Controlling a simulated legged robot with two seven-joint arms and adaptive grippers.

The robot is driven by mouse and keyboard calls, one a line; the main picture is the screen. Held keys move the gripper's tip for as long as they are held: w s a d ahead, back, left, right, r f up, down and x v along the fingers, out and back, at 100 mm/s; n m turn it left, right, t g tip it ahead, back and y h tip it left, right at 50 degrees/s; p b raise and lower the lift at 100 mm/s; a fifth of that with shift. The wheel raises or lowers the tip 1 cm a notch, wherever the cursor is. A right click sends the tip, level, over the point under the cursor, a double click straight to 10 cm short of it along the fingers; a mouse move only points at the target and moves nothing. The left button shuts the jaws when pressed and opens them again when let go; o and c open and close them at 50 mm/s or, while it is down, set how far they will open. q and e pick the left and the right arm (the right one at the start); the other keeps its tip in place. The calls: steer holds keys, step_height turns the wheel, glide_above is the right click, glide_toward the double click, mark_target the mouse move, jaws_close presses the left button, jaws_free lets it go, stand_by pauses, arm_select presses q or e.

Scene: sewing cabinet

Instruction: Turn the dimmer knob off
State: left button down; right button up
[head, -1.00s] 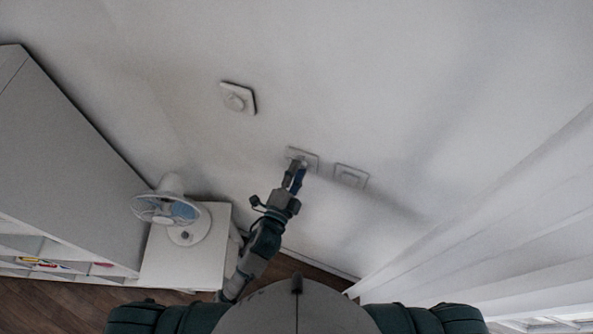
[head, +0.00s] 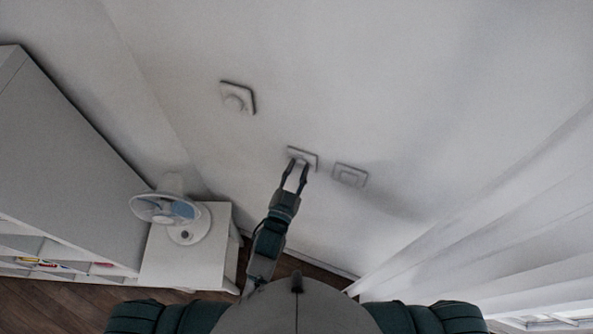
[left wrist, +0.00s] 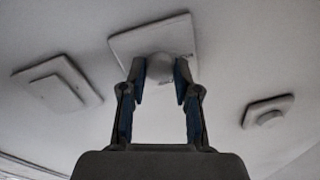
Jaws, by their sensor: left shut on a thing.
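The middle white wall plate (head: 304,153) carries a round knob, which shows best in the left wrist view as a pale knob (left wrist: 160,66) on its square plate (left wrist: 125,43). My left gripper (head: 298,165) reaches up to this plate. In the left wrist view my left gripper's fingertips (left wrist: 160,73) sit on both sides of the knob and are shut on it. The fingers hide the knob's sides, and I see no mark that shows its setting. My right gripper is not in view.
Another plate with a round knob (head: 237,98) is at upper left. A square switch plate (head: 350,175) is just right of the middle one. A fan (head: 165,208) stands on a small white table (head: 170,262) beside a white cabinet (head: 65,150). Pale curtains (head: 500,230) hang at right.

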arm_select(q)
steer(key=shift+f+n, duration=0.25)
steer(key=shift+n, duration=0.25)
stand_by(0.3)
steer(key=c, duration=0.9)
jaws_free()
steer(key=shift+c, duration=0.2)
steer(key=shift+o, duration=0.6)
steer(key=shift+w+d+r, duration=0.1)
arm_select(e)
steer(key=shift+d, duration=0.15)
arm_select(q)
steer(key=v, duration=1.2)
steer(key=shift+d, duration=0.15)
